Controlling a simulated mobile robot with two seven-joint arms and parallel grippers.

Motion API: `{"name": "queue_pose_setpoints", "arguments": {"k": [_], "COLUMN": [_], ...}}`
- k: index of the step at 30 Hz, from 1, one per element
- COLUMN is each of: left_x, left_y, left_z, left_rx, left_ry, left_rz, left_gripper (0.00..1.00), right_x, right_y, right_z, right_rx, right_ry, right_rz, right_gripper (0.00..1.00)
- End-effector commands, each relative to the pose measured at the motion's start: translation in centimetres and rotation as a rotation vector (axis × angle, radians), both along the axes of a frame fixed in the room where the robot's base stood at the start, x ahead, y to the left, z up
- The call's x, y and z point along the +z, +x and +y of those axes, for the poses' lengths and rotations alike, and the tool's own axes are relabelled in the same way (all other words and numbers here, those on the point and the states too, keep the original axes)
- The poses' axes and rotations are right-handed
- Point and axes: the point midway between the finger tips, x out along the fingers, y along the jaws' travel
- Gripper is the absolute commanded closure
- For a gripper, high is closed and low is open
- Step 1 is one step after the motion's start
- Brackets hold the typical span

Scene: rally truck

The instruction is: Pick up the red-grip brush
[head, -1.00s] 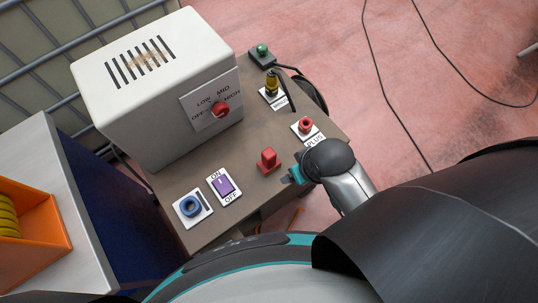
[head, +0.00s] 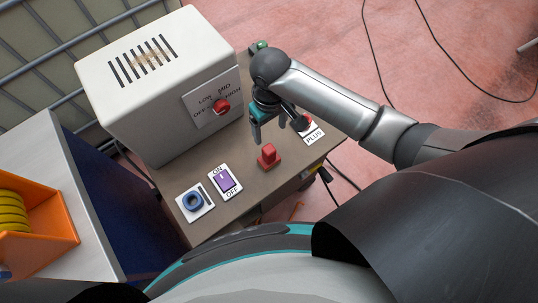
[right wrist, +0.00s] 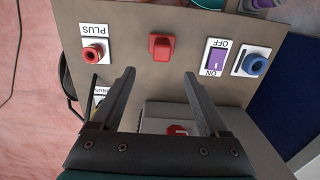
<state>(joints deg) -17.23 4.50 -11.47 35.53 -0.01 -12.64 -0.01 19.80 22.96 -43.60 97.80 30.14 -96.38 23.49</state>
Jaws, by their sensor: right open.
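A red upright grip on a red base (head: 268,157) stands on the brown bench top. It is the only grip-like red piece there, and I see no bristles on it. It also shows in the right wrist view (right wrist: 161,46), beyond the fingertips and roughly between them. My right gripper (head: 279,131) is open and empty, with fingers pointing down over the bench, on the far side of the red piece and apart from it. Its two fingers (right wrist: 158,75) are spread wide in the right wrist view. My left gripper is not in view.
A white box with a red knob (head: 221,106) stands at the left. A blue ring socket (head: 194,201), a purple switch (head: 225,180) and a red PLUS terminal (right wrist: 93,54) are near the red piece. An orange bin (head: 50,232) is far left. Cables lie on the floor.

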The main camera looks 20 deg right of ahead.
Motion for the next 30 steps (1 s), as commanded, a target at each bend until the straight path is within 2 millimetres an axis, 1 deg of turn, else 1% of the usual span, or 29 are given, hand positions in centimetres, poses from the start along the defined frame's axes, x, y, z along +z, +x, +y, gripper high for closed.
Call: {"name": "queue_pose_setpoints", "arguments": {"k": [1,6,9,12,15,20,27,30], "left_x": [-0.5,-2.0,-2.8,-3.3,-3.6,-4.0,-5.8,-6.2], "left_y": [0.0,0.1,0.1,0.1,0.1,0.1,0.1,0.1], "left_z": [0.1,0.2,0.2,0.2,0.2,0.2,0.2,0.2], "left_rx": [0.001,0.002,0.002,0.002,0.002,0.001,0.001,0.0], "left_ry": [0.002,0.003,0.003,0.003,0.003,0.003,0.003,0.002], "left_rz": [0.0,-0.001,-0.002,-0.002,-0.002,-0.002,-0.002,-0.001], "left_gripper": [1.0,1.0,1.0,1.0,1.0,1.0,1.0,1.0], "right_x": [-1.0,-4.8,-6.9,-8.4,-9.3,-10.1,-13.6,-14.5], "right_y": [-0.1,-0.2,-0.1,-0.1,-0.1,-0.1,-0.2,-0.2], "right_z": [0.0,0.0,0.0,0.0,0.1,0.1,0.3,0.3], "right_rx": [0.0,0.001,0.0,0.001,0.002,0.003,0.002,0.002], "right_ry": [-0.003,-0.002,-0.001,-0.001,0.001,0.001,0.0,0.0], "right_rz": [0.004,0.005,0.003,0.002,0.0,0.0,0.001,-0.001], "right_gripper": [0.22,0.22,0.22,0.22,0.22,0.22,0.22,0.22]}}
